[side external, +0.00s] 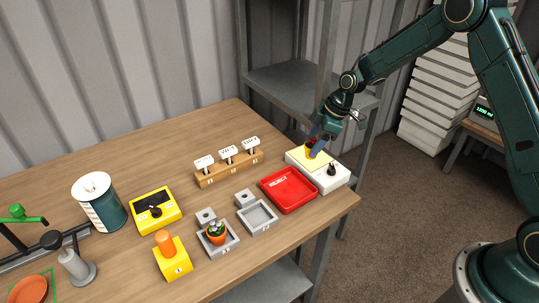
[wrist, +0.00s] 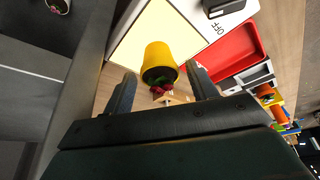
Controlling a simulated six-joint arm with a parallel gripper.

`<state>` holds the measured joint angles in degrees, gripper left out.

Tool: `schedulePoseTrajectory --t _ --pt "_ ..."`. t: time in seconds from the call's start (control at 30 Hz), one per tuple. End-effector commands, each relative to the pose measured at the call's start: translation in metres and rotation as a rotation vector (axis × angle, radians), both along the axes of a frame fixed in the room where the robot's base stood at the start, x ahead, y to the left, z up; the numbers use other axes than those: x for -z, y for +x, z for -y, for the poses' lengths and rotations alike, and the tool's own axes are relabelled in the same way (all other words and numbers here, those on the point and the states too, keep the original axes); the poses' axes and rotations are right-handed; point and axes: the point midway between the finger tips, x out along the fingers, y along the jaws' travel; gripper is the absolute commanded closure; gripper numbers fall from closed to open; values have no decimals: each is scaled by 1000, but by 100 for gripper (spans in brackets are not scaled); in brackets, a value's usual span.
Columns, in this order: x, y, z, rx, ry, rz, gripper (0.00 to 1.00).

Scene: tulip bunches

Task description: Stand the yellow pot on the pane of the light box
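The yellow pot (wrist: 158,57), with a dark red and green plant in it, is between my fingers in the wrist view. It looks upright on the pale yellow pane (wrist: 148,30) of the light box, though its base contact is hard to see. In the side view the pot (side external: 308,153) is partly hidden by my gripper (side external: 315,146) above the white light box (side external: 338,182). My gripper (wrist: 160,78) is open, a finger on each side of the pot with a small gap at both sides. A black knob (side external: 331,169) stands on the box's front part.
A red tray (side external: 288,190) lies just left of the light box. Further left are grey trays (side external: 258,216), one with an orange pot (side external: 216,236), and a wooden sign rack (side external: 229,168). A metal shelf (side external: 290,78) stands behind the table corner.

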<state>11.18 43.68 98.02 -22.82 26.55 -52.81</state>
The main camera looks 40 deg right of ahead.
Motion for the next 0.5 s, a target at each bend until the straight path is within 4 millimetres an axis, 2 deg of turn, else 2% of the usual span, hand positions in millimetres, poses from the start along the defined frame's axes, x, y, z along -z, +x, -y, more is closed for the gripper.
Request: schedulePoseTrajectory --t 0.5 --pt "-7 -1 1 0 0 0 38"
